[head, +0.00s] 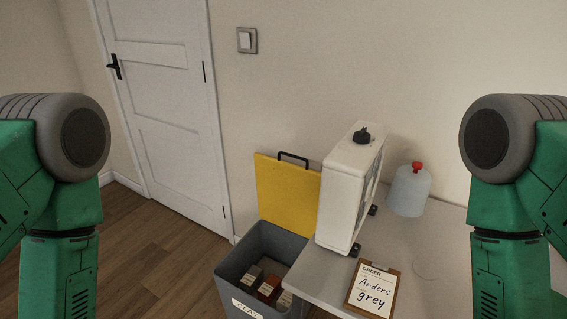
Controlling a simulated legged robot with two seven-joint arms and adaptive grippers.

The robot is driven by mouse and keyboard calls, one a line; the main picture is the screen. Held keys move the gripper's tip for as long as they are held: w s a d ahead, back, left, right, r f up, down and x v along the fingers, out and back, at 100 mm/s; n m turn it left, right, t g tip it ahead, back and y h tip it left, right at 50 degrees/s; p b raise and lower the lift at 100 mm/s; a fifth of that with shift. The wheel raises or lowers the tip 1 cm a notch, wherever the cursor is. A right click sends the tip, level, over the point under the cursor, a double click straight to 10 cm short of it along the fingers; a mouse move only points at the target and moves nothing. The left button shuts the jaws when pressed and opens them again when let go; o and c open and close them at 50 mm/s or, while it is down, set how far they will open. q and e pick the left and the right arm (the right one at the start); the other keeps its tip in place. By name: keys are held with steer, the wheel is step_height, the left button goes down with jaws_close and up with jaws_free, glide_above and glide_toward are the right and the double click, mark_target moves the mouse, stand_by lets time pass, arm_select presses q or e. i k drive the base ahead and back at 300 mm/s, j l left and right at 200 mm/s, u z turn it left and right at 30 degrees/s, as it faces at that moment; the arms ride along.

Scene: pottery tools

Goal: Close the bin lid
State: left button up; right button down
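The grey bin (231,272) stands on the floor against the left side of the table, with a label reading "CLAY" on its front. Its yellow lid (284,190) is open and stands upright at the back of the bin, close to the wall. The lid has a black handle (293,157) on its upper edge. Several small blocks (268,288) lie inside the bin. My green arms show at the left and right edges of the head view. Neither gripper is in view.
A grey table (419,258) stands right of the bin. It carries a white boxy appliance (344,195) beside the lid, a clear container with a red cap (409,190), and an order clipboard (372,289). A white door (163,100) is at the left; the wooden floor (155,253) there is clear.

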mark_target(288, 193)
steer(key=z, duration=0.6)
steer(key=i+j+z, duration=0.15)
steer(key=j+z, duration=0.75)
steer(key=j, duration=0.15)
steer(key=j+z, duration=0.45)
steer(key=j, duration=0.1)
